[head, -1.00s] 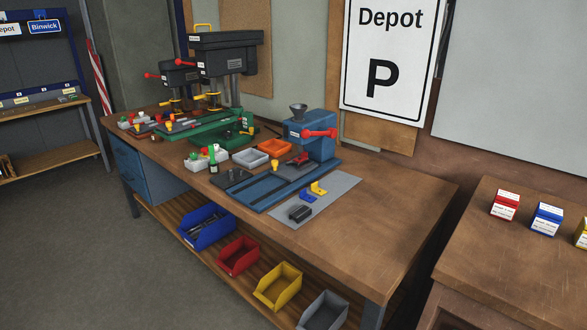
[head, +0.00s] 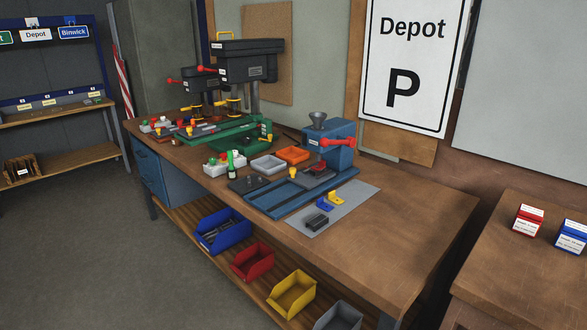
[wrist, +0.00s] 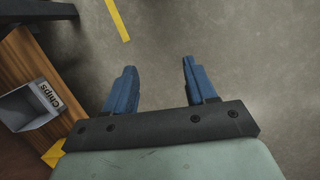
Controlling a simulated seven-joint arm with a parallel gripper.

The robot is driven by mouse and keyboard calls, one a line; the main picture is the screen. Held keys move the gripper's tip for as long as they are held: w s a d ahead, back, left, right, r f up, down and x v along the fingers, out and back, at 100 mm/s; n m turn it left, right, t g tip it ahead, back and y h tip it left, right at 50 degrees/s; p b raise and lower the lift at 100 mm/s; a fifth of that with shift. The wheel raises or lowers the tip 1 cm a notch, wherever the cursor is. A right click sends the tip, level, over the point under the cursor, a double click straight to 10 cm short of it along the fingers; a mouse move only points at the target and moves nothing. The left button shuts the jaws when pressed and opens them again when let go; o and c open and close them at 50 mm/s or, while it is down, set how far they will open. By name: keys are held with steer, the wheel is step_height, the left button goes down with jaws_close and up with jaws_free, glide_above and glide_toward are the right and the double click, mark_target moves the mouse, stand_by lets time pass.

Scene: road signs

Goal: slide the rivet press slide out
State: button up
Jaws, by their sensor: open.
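The rivet press (head: 336,150) is a blue machine with a grey funnel on top and a red-knobbed lever, standing on the wooden bench (head: 420,225). Its blue base (head: 262,203) stretches toward the front left with dark rails on it. The slide (head: 317,173), a dark plate with a red part, seems to sit under the press head; its exact extent is too small to tell. My gripper (wrist: 157,75) shows only in the wrist view, with two blue fingers apart and nothing between them, over the grey floor and well away from the press.
A grey mat (head: 335,212) with blue, yellow and dark parts lies right of the base. Grey (head: 267,166) and orange (head: 293,155) trays stand behind it. Green drill presses (head: 245,75) stand farther back. Coloured bins (head: 222,230) line the lower shelf. A grey bin (wrist: 28,106) shows in the wrist view.

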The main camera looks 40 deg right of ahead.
steer(key=w+d+r+m+t+h, duration=0.15)
steer(key=w+d+r, duration=0.3)
steer(key=w, duration=0.55)
steer(key=w+d+r+m+t, duration=0.1)
steer(key=w+d+r+t, duration=0.2)
steer(key=w+r, duration=0.5)
steer(key=w+d+r+m+t+h, duration=0.1)
steer(key=w+d+r+t, duration=0.15)
steer(key=w, duration=0.95)
steer(key=w+d+r+m+t+h, duration=0.1)
steer(key=w+d+r, duration=0.4)
steer(key=r, duration=0.3)
steer(key=w+d+r+m+t+h, duration=0.1)
steer(key=w+d+r, duration=0.4)
steer(key=r, duration=0.3)
steer(key=w+d+r+m+t, duration=0.1)
steer(key=w+d+r, duration=0.45)
steer(key=r, duration=0.25)
steer(key=w+d+r+m+h, duration=0.25)
steer(key=d+r, duration=0.35)
steer(key=r, duration=0.6)
step_height(320, 180, up, 16)
steer(key=n+g+y, duration=0.2)
steer(key=g+y, duration=0.2)
steer(key=y, duration=0.1)
glide_above(293, 169)
steer(key=s+a, duration=0.4)
steer(key=x, duration=1.3)
steer(key=shift+w+d+f, duration=0.1)
steer(key=shift+d, duration=0.15)
